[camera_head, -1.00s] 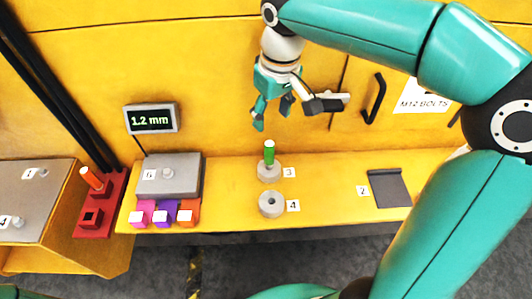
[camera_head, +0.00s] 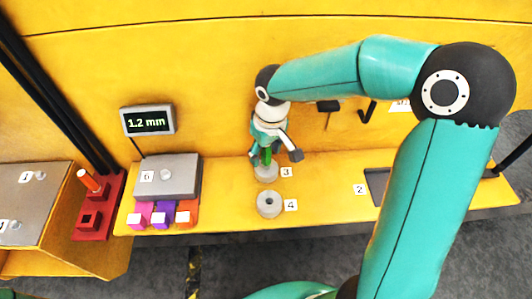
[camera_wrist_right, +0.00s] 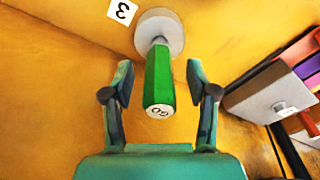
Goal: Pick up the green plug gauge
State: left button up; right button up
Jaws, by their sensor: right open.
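The green plug gauge (camera_wrist_right: 158,78) stands upright in the round grey casting (camera_wrist_right: 160,28) beside label 3. Its end marked "GO" faces the right wrist camera. My right gripper (camera_wrist_right: 161,80) is open, with one finger on each side of the gauge's green handle and a gap visible on both sides. In the head view my right gripper (camera_head: 269,157) is directly over the gauge and hides most of it; the grey casting (camera_head: 266,173) shows below. My left gripper is not in view.
A second grey ring (camera_head: 269,204) sits in front, by label 4. To the left are a grey block (camera_head: 168,175), pink, purple and orange blocks, a display reading 1.2 mm (camera_head: 148,121) and a red holder (camera_head: 99,205) with an orange plug. A dark plate (camera_head: 377,186) lies to the right.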

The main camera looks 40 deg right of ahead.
jog(key=shift+f, duration=0.35)
grip_shut()
jog(key=shift+r, duration=0.1)
